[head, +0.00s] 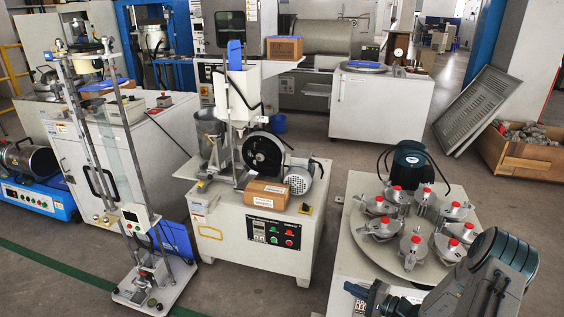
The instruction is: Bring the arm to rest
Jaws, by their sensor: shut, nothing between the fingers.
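A white bench (348,243) at the right carries a round plate (411,247) with several red-capped metal fixtures. A cream machine (225,246) stands at centre, beside a tall thin metal stand (166,300). A metal grille (478,105) leans behind. Grey floor (320,160) shows between them.

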